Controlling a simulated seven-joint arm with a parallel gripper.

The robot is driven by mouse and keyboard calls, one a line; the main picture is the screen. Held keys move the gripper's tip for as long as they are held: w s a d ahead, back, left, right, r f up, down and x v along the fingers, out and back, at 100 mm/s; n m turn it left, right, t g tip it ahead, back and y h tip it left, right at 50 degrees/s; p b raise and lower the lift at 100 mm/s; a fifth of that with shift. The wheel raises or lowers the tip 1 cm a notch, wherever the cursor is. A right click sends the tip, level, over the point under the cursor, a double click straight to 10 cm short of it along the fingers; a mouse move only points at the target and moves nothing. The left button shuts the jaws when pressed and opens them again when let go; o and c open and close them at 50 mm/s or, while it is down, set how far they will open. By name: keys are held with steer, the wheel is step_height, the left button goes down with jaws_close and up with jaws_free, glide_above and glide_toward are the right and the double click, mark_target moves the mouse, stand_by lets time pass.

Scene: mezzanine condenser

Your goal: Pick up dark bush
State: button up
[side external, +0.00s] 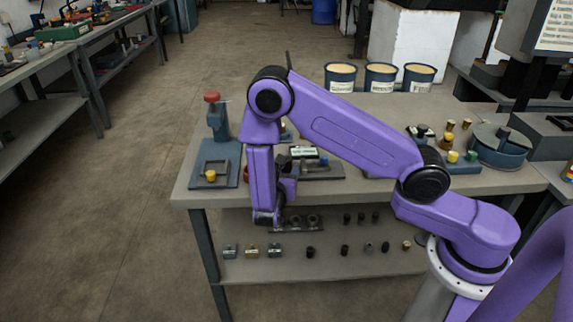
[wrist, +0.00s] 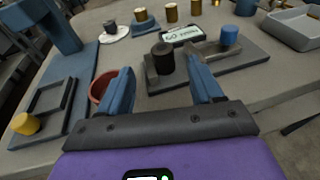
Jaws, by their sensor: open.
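A dark bush (wrist: 163,58) stands upright on a grey fixture plate (wrist: 240,58) in the wrist view. My gripper (wrist: 160,68) is open, with its two blue fingers apart. The dark bush appears between the fingertips in the picture, and I see neither finger touching it. How far it lies beyond the tips is hard to tell. In the side view my arm reaches down at the front left of the bench, and the bush cannot be made out clearly there.
A reddish cup-like part (wrist: 101,86) lies close by the left finger. A blue cap (wrist: 229,34) stands on the fixture's right. A press (side external: 216,145) with a yellow part (side external: 211,175) stands at left. Several dark parts (side external: 345,250) lie on the lower shelf (side external: 370,265).

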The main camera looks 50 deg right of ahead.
steer(key=shift+x, duration=2.85)
steer(key=shift+s+d, duration=0.1)
steer(key=shift+s, duration=0.05)
steer(key=c, duration=1.2)
